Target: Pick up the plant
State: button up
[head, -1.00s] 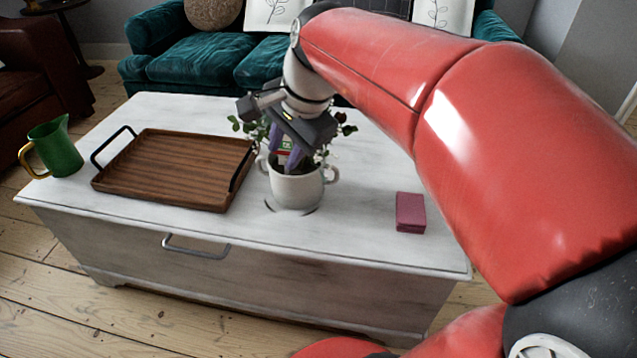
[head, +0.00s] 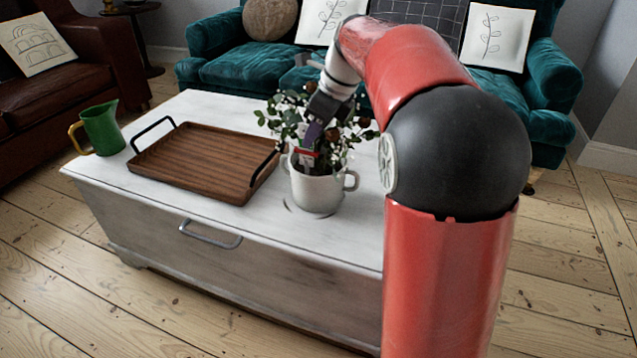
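The plant (head: 352,133) has green leaves, pale flowers and a few reddish blooms. It grows upright in a white pot with side handles (head: 315,192) near the front edge of the white chest table. I cannot tell whether the pot's base fully touches the table.
A wooden tray with black handles (head: 205,160) lies just left of the pot. A green jug (head: 102,128) stands at the table's left end. The teal sofa (head: 240,68) is behind the table. My arm covers the table's right end.

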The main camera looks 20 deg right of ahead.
jog(key=x, duration=0.3)
jog(key=shift+w+a+f+b, duration=0.1)
jog(key=shift+a+f+b, duration=0.1)
jog(key=shift+b, duration=0.1)
jog(key=shift+r, duration=0.1)
grip_shut()
dwell(0.9)
jog(key=shift+r, duration=0.15)
